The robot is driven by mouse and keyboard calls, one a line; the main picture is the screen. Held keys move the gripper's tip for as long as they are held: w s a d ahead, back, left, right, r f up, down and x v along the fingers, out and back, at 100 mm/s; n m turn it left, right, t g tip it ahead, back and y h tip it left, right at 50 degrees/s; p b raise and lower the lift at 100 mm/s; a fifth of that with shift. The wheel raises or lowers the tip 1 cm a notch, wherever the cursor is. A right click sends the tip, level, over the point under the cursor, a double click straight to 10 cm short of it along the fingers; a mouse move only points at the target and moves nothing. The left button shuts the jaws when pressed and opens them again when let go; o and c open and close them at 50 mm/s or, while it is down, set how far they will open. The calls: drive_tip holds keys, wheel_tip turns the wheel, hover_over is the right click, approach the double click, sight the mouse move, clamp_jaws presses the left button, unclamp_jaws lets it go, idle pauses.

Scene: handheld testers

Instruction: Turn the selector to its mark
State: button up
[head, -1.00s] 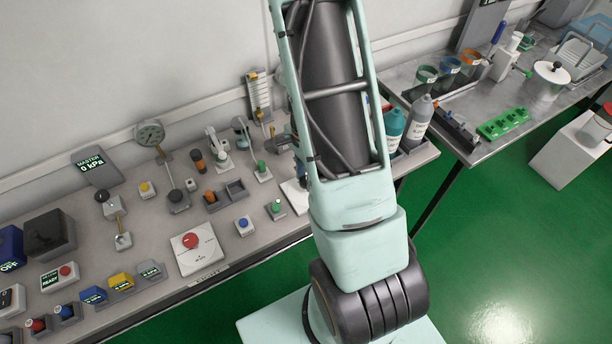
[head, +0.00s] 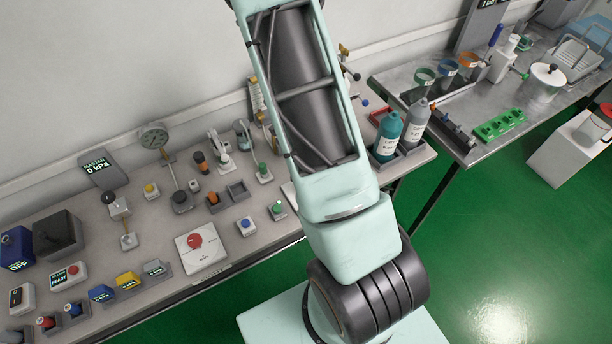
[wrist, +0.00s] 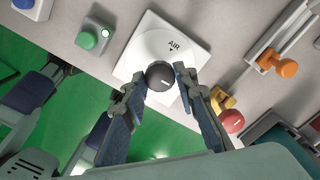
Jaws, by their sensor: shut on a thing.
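The selector in the wrist view is a white plate (wrist: 137,55) with a round dark knob (wrist: 158,72). The plate bears the printed word AIR and a small dark triangle above the knob. A short pale line shows on the knob's lower right part, away from the triangle. My gripper (wrist: 159,77) has one finger on each side of the knob and is shut on it. In the head view my arm hides the gripper and most of the selector.
A green button (wrist: 87,40) on a grey box stands left of the selector. Orange and red knobs (wrist: 232,121) stand close on the right. In the head view, bottles (head: 387,135) stand right of my arm, and a red button plate (head: 202,250) lies to its left.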

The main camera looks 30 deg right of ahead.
drive_tip(key=shift+m, duration=0.4)
drive_tip(key=o, duration=1.2)
drive_tip(key=shift+c, duration=0.2)
drive_tip(key=shift+r, duration=0.1)
wheel_tip(320, 180, up, 12)
